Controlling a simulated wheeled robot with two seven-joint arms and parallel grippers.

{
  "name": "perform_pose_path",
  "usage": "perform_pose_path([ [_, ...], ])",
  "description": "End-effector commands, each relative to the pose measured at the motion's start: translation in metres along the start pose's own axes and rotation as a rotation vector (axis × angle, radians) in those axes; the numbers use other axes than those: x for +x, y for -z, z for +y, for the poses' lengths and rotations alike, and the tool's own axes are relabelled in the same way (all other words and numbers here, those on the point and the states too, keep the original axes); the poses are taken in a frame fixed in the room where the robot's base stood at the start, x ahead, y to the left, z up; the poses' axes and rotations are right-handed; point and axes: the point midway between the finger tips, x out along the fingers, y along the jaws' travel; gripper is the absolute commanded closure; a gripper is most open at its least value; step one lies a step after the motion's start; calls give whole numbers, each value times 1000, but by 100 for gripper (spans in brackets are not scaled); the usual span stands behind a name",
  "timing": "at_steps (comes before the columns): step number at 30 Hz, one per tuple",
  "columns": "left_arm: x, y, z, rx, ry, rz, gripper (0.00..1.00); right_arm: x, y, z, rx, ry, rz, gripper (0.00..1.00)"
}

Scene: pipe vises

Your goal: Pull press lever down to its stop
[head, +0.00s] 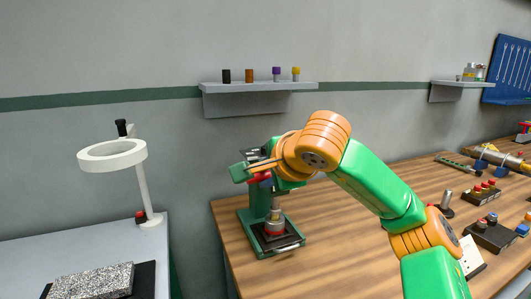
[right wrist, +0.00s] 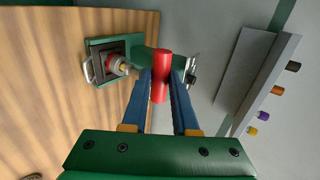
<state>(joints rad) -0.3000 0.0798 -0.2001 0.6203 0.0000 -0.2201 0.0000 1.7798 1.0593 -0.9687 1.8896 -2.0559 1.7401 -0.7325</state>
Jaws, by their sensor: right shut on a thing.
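The press lever ends in a red cylindrical grip (right wrist: 161,70), which also shows in the head view (head: 260,178). My right gripper (right wrist: 161,88) is shut on this red grip, with one dark blue finger on each side. In the head view my right gripper (head: 262,168) is at the upper part of the press, partly hidden by my wrist. The lever's arm is mostly hidden. My left gripper is not in view.
A wall shelf (head: 258,87) with several small coloured pieces is above and behind the press. A white ring lamp (head: 112,154) stands on the grey table at left. Button boxes (head: 484,194) and a pipe vise (head: 497,157) are on the right of the wooden bench (head: 335,240).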

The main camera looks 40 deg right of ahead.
Motion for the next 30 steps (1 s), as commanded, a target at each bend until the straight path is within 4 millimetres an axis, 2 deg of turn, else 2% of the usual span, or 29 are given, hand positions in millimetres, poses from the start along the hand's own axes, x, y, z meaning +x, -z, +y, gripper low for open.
perform_pose_path([
  [9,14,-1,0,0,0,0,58,4,0,15,0,-3,0,100],
  [17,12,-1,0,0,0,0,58,2,0,14,0,-3,1,100],
  [25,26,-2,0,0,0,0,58,7,0,28,-2,-3,1,100],
  [30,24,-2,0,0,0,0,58,5,0,26,-1,-3,1,100],
])
